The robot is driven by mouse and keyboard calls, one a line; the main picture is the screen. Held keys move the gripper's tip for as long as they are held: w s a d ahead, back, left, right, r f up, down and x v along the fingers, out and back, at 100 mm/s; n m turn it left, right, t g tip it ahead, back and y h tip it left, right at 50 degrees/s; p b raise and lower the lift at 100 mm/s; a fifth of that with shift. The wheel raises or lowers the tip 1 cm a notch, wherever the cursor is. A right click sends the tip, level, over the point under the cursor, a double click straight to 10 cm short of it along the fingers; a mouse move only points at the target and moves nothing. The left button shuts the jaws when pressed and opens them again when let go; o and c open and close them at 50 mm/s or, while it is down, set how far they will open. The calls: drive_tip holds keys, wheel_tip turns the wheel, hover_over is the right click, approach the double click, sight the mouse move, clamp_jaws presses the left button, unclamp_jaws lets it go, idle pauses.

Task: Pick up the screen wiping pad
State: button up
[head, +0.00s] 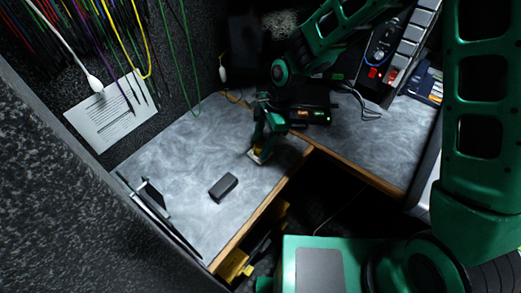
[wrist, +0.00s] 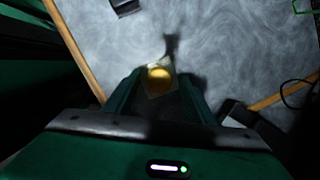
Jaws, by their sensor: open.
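A small pale square with a yellow round top, which looks like the screen wiping pad (wrist: 160,77), lies on the grey desk. In the head view the pad (head: 258,156) is partly hidden by my gripper (head: 264,144), near the desk's wooden front edge. In the wrist view my gripper (wrist: 158,88) is open, pointing down, with the pad showing between its fingertips. I cannot tell whether the fingers touch it. A dark grey block (head: 223,187) lies apart on the desk, to the left of the pad; its end shows in the wrist view (wrist: 125,6).
The grey desk (head: 190,150) is mostly clear around the pad. A dark device with small lights (head: 312,114) stands just right of my gripper. A dark panel on a stand (head: 152,193) is at the left. Cables hang at the back, above a paper sheet (head: 112,112).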

sight(260, 146)
drive_tip(key=c, duration=1.1)
drive_tip(key=shift+w+r, duration=0.1)
drive_tip(key=shift+r, duration=0.4)
drive_tip(key=r, duration=0.2)
drive_tip(key=s+r, duration=0.1)
drive_tip(key=shift+a+r, duration=0.25)
drive_tip(key=shift+r, duration=0.15)
drive_tip(key=s+a+r, duration=0.6)
drive_tip(key=s, duration=0.2)
drive_tip(key=shift+s+a+r, duration=0.15)
drive_tip(key=shift+s+a, duration=0.05)
drive_tip(key=shift+s, duration=0.1)
drive_tip(key=shift+o, duration=0.5)
drive_tip(key=shift+w+d, duration=0.1)
